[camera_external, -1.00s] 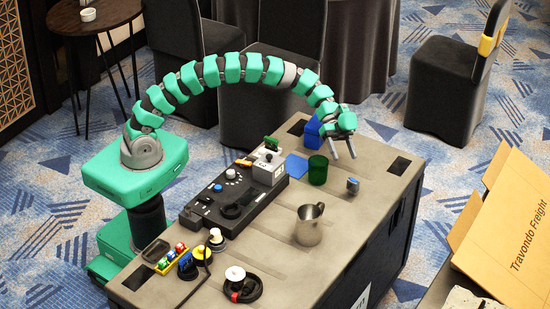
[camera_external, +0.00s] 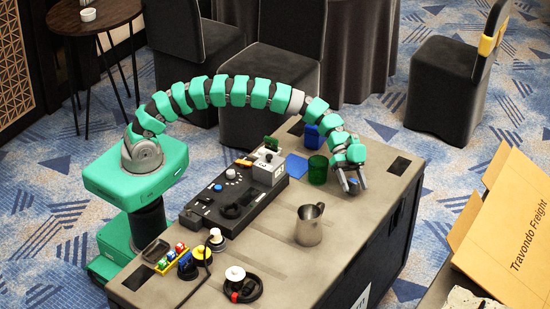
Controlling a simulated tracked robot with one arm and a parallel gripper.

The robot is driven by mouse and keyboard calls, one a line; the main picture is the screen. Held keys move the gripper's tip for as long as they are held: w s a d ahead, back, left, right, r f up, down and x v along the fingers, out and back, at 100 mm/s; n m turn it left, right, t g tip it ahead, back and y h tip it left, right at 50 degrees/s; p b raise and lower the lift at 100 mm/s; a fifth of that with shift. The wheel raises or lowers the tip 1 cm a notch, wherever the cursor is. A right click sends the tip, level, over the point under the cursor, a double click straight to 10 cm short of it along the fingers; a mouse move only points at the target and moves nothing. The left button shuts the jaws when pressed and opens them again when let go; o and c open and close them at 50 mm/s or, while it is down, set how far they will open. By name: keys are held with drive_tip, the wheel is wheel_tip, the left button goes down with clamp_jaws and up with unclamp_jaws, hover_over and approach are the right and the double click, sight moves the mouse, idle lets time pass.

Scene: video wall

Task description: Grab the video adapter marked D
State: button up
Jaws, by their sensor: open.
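My gripper (camera_external: 353,189) points down over the far right part of the case top. Its jaws are open, with one finger on each side of a small grey and blue cylinder (camera_external: 354,186), partly hidden by the fingers. I cannot tell whether the fingers touch it.
A green cup (camera_external: 318,170) stands left of my gripper, beside a blue box (camera_external: 312,137) and a flat blue sheet (camera_external: 296,166). A metal pitcher (camera_external: 309,226) stands nearer. A black control panel (camera_external: 236,205) lies at centre left. The near right of the case top is clear.

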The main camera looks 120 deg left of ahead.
drive_tip(key=shift+x, duration=0.85)
drive_tip(key=shift+r, duration=0.1)
clamp_jaws()
